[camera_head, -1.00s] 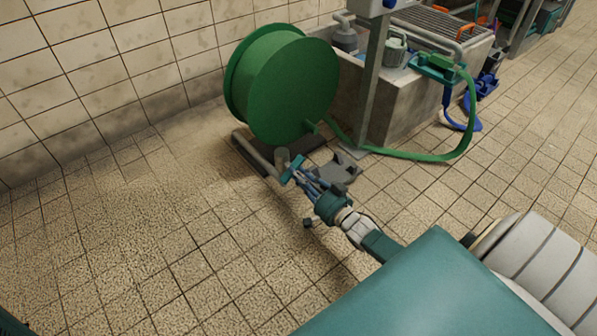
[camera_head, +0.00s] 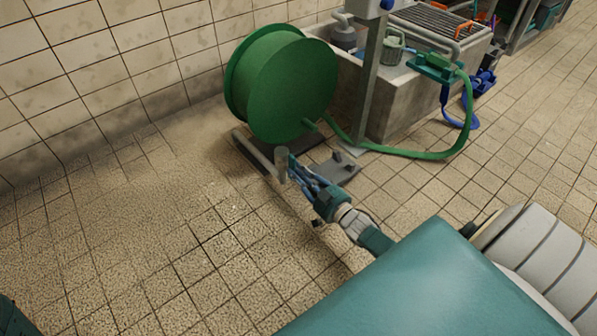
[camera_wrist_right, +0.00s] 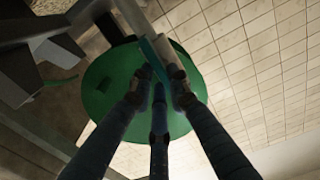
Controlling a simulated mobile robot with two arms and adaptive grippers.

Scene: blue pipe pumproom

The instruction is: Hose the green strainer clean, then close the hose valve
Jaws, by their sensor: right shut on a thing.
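My right gripper (camera_head: 293,168) is low beside the green hose reel (camera_head: 285,85), its fingers closed on a teal lever (camera_head: 282,158) at the short grey upright pipe (camera_head: 282,170). In the right wrist view the fingers (camera_wrist_right: 160,88) close around the teal lever (camera_wrist_right: 157,62), with the reel (camera_wrist_right: 105,85) behind. The green hose (camera_head: 420,154) runs from the reel along the floor and up to a green nozzle (camera_head: 440,63) on a teal holder. A pale green strainer-like basket (camera_head: 393,45) stands in the trough; its inside is unclear. My left gripper is out of view.
The concrete trough (camera_head: 400,110) stands behind a grey post (camera_head: 373,80). A grey floor plate (camera_head: 338,170) lies beside my right gripper. Blue hose (camera_head: 455,122) hangs right of the trough.

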